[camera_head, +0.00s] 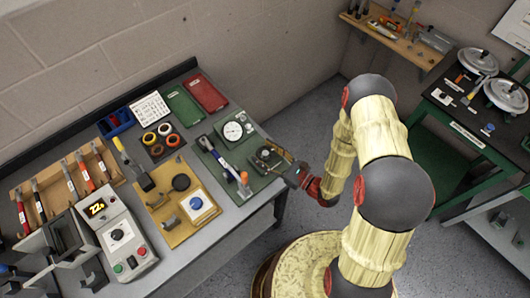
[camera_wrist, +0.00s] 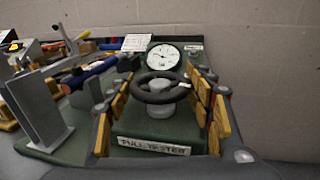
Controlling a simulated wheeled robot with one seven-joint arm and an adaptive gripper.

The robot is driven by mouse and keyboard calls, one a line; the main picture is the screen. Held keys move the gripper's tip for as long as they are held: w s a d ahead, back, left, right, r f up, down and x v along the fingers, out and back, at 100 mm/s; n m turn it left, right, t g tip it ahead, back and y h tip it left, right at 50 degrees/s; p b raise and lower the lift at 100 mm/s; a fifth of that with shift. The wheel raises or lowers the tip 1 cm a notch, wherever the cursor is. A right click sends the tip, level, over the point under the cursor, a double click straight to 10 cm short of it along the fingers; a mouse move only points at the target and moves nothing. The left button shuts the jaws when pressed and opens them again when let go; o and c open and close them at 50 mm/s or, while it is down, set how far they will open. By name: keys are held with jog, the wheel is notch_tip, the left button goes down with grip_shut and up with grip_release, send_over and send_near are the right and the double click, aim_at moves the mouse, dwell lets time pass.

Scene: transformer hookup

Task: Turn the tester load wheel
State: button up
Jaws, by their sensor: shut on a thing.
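The pull tester (camera_wrist: 153,148) is a green unit with a label on its front. Its load wheel (camera_wrist: 158,97) is a dark ring on a pale hub, in the middle of the wrist view. A round white dial gauge (camera_wrist: 163,57) stands behind the wheel and also shows in the head view (camera_head: 233,130). My gripper (camera_wrist: 160,82) has its yellow-padded fingers on the left and right sides of the wheel, shut on it. In the head view my gripper (camera_head: 290,171) reaches in from the right to the wheel (camera_head: 267,155), partly covering the tester.
A blue-handled lever (camera_head: 226,160) with an orange end stands just left of the wheel. A tan board (camera_head: 175,230) with fixtures and a tester box (camera_head: 120,240) with a lit display are farther left. A block wall (camera_head: 170,40) is behind the bench. A green table (camera_head: 465,130) stands right.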

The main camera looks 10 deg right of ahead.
jog(key=shift+m+t+h, duration=0.6)
jog(key=shift+t+h, duration=0.1)
jog(key=o, duration=1.2)
jog(key=v, duration=1)
jog(key=shift+w+d, duration=0.1)
jog(key=shift+v, duration=1)
jog(key=shift+c, duration=0.6)
